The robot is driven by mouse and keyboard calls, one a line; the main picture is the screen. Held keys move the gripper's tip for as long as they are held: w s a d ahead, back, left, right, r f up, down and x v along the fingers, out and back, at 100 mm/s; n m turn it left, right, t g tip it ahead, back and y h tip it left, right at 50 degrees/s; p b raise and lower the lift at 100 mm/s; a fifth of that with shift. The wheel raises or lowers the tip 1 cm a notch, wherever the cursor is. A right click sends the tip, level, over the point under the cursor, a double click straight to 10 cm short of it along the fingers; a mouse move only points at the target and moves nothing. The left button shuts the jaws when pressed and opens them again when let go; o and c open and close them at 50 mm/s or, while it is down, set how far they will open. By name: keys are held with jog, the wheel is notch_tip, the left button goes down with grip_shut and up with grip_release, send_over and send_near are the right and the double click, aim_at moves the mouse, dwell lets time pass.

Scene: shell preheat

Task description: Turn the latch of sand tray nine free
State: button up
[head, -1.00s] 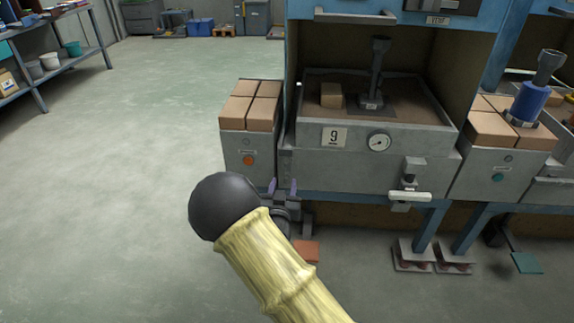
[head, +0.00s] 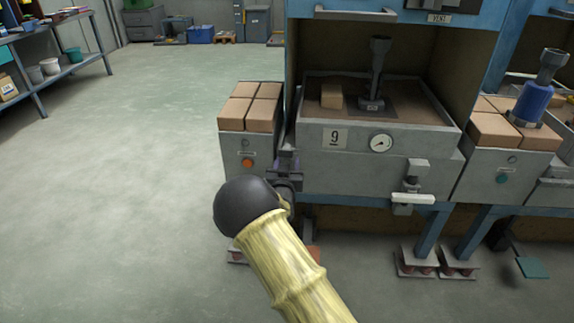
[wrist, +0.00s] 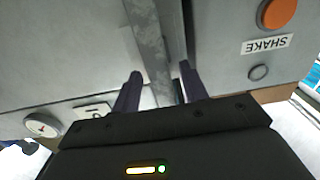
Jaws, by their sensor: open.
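Sand tray nine (head: 318,169) is a grey metal box with a "9" label and a round dial on its front. A latch with a white handle (head: 413,199) sits low on the right of the tray front, its handle lying roughly level. My gripper (head: 287,160) is by the tray's left front corner, well left of the latch, partly hidden behind my dark wrist joint. In the wrist view my gripper (wrist: 160,85) has two purple-dark fingers apart with nothing held, facing the gap between the tray front and the grey box marked "SHAKE". The latch is not in the wrist view.
A grey box with brown blocks and an orange button (head: 246,163) stands left of the tray; the button also shows in the wrist view (wrist: 278,12). A small brown block (head: 331,96) and a dark metal post (head: 376,75) stand in the tray. Floor at left is clear.

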grip_shut()
jog(key=m+b, duration=0.1)
jog(key=m, duration=0.2)
jog(key=d+m+b, duration=0.1)
jog(key=m+b, duration=0.1)
jog(key=f+m+b, duration=0.1)
jog(key=m, duration=0.2)
jog(key=shift+d+m+b, duration=0.3)
jog(key=shift+d, duration=0.1)
jog(key=shift+s+d+f+m+b, duration=0.1)
jog(key=shift+f+m+b, duration=0.15)
jog(key=shift+m+b, duration=1.1)
jog(key=shift+w+d+f+m+b, duration=0.1)
jog(key=shift+f+m+b, duration=0.2)
jog(key=shift+m+b, duration=1.05)
jog(key=shift+s+d+f+m+b, duration=0.2)
jog(key=shift+m+b, duration=0.45)
jog(key=shift+m, duration=1.35)
jog(key=shift+w+a, duration=0.1)
jog(key=shift+a, duration=0.05)
